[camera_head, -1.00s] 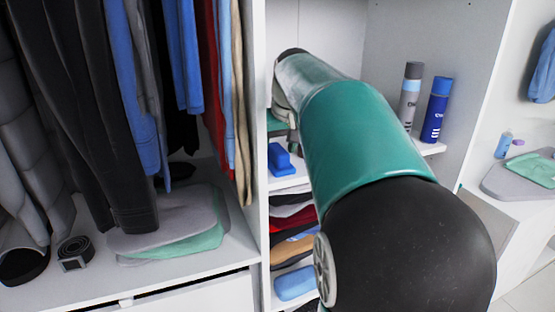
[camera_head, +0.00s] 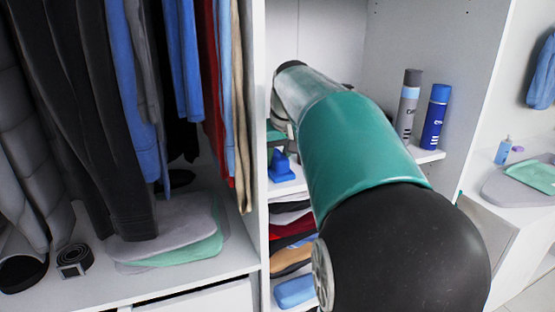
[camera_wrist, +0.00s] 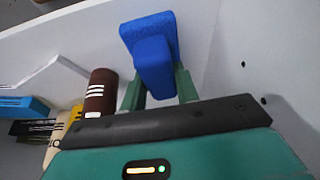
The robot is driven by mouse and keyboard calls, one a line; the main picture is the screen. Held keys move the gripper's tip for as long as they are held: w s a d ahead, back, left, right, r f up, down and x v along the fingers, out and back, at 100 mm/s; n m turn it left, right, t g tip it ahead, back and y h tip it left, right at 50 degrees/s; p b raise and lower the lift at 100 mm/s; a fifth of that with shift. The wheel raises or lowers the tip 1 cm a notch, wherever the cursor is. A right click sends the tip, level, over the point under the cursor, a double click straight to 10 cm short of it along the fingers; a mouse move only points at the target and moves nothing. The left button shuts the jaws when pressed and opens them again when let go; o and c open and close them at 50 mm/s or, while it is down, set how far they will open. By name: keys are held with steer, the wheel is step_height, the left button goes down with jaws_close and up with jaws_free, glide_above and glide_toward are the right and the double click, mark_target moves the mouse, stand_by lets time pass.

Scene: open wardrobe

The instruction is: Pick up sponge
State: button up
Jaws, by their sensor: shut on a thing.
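The blue sponge (camera_wrist: 147,32) sits at my gripper (camera_wrist: 159,82) in the wrist view. Its narrower part lies between the two green fingers, which are shut on it. In the head view the sponge (camera_head: 281,169) shows at the left end of the middle shelf, just under the end of my arm. My arm hides most of the gripper there. I cannot tell whether the sponge still touches the shelf.
A grey spray can (camera_head: 408,105) and a blue one (camera_head: 435,117) stand on the shelf's right side. Folded clothes (camera_head: 291,235) lie below. A white divider (camera_head: 256,130) is close on the left, with hanging clothes (camera_head: 110,100) beyond.

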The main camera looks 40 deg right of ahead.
mark_target(275, 152)
steer(key=shift+r, duration=1.7)
steer(key=s+a, duration=0.2)
steer(key=s, duration=0.7)
steer(key=s+a, duration=0.2)
steer(key=s, duration=0.6)
steer(key=shift+s, duration=0.35)
steer(key=shift+f, duration=0.15)
steer(key=o, duration=0.3)
steer(key=shift+c, duration=1.1)
